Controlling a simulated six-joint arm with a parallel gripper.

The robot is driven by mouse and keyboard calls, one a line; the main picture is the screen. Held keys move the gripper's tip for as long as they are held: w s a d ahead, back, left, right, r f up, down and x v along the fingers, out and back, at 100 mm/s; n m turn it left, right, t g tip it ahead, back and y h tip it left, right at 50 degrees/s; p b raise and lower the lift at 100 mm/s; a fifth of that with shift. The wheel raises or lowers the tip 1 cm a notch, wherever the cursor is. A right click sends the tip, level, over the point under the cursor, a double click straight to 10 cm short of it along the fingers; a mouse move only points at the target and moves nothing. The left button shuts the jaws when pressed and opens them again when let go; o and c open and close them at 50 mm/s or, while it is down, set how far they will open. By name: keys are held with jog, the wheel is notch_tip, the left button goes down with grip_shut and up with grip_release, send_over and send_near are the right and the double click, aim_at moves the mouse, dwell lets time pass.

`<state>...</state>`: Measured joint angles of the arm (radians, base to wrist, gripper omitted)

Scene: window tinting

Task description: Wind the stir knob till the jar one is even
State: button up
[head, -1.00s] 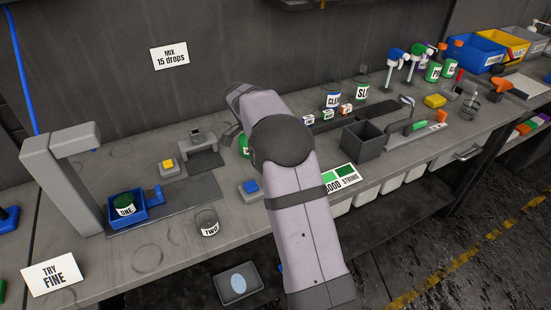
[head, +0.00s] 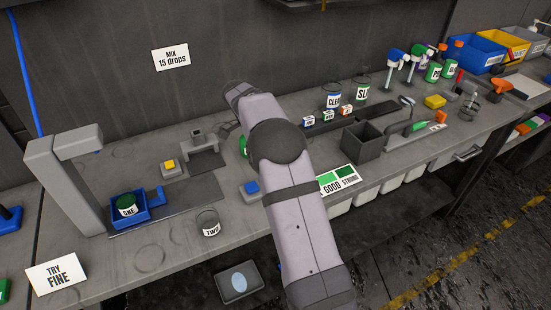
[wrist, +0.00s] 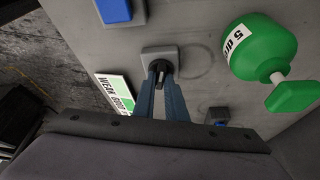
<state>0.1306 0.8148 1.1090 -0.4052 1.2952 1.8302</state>
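Jar one (head: 127,206), labelled ONE with dark green on top, stands in a blue tray (head: 114,222) under the grey stand at the left. I cannot tell how even its contents are. In the wrist view a small dark knob (wrist: 160,65) sits on a grey block (wrist: 173,52) on the bench. My gripper (wrist: 160,79) points down at it, its two blue fingers drawn close together on either side of the knob's narrow grip. In the head view my arm hides the gripper and the knob.
A green bottle (wrist: 264,48) stands close right of the knob in the wrist view, and a blue button (wrist: 114,10) is at upper left. A weak-good-strong card (head: 338,180) lies near the bench's front edge. Jar two (head: 209,224) stands nearer the front.

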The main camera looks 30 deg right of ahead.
jog(key=o, duration=0.4)
jog(key=shift+c, duration=0.2)
jog(key=shift+r, duration=0.1)
jog(key=b+v, duration=0.1)
jog(key=v, duration=0.6)
jog(key=shift+a, duration=0.1)
jog(key=s+a+f+n+y+p, duration=0.1)
jog(key=s+a+f+n, duration=0.1)
jog(key=s+a+n, duration=0.2)
jog(key=s+a+f+n+y, duration=0.2)
jog(key=s+a+n, duration=0.3)
jog(key=s+n, duration=0.5)
jog(key=s+a+f+n+t+y+p, duration=0.1)
jog(key=s+a+f+n, duration=0.3)
jog(key=s, duration=1.1)
jog(key=n, duration=0.3)
jog(key=shift+s+a+p, duration=0.2)
jog(key=shift+a+p, duration=0.05)
jog(key=shift+p, duration=0.05)
jog(key=shift+f, duration=0.15)
